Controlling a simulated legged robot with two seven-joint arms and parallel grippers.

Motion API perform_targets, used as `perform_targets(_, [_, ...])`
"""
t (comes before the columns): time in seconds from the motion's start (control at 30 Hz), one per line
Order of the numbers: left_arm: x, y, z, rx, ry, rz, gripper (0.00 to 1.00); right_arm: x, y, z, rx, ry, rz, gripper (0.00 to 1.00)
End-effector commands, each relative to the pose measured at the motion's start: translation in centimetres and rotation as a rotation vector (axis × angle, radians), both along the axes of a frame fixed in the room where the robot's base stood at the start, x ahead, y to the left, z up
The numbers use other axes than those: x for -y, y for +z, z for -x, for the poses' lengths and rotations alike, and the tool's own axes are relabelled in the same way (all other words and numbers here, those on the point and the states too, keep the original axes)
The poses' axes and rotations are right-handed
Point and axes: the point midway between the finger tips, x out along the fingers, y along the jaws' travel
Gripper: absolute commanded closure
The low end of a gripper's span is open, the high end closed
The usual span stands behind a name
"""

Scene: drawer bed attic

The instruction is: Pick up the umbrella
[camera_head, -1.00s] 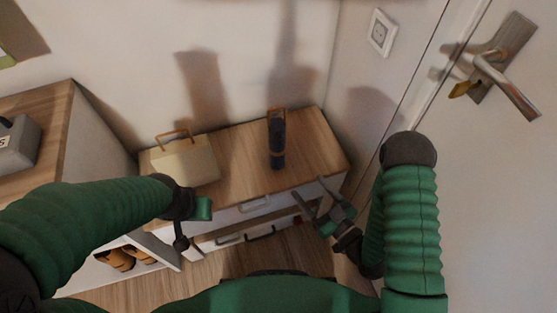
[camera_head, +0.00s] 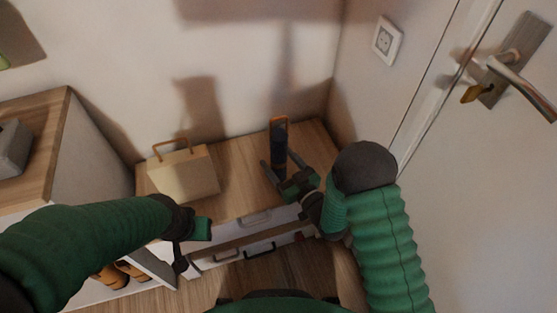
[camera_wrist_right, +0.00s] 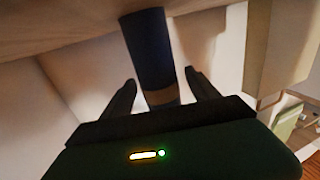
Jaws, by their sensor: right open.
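The umbrella (camera_head: 279,140) is a dark, folded cylinder with an orange-brown end. It stands upright on the wooden top of the drawer cabinet. My right gripper (camera_head: 277,168) is open in front of it, its two fingers pointing at it. In the right wrist view the umbrella (camera_wrist_right: 150,55) lies between the open fingers (camera_wrist_right: 158,90), its lighter band near the palm. I cannot tell whether either finger touches it. My left gripper (camera_head: 190,232) is at the left front of the cabinet, and its fingers are not clear.
A cream bag (camera_head: 184,174) with a brown handle stands on the cabinet top (camera_head: 235,190), left of the umbrella. A drawer (camera_head: 250,250) shows below. A taller wooden-topped unit (camera_head: 35,165) stands at left. A wall and a door (camera_head: 480,190) close off the right.

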Motion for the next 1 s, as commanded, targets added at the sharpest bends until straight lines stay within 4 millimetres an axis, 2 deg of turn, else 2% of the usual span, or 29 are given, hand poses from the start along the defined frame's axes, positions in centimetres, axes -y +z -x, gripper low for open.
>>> perform_targets(0.2, [0.00, 0.01, -0.02, 0.001, 0.000, 0.000, 0.64, -0.11, 0.10, -0.20, -0.001, -0.001, -0.001, 0.31])
perform_targets(0.23, [0.00, 0.01, -0.02, 0.001, 0.000, 0.000, 0.64, -0.10, 0.09, -0.20, -0.001, -0.001, 0.000, 0.33])
perform_targets(0.73, [0.00, 0.00, -0.02, 0.001, 0.000, 0.000, 0.64, -0.10, 0.05, -0.15, -0.001, 0.000, 0.001, 0.99])
perform_targets(1.0, [0.00, 0.05, -0.02, 0.000, 0.000, 0.000, 0.64, -0.10, 0.13, -0.16, 0.000, 0.000, 0.000, 1.00])
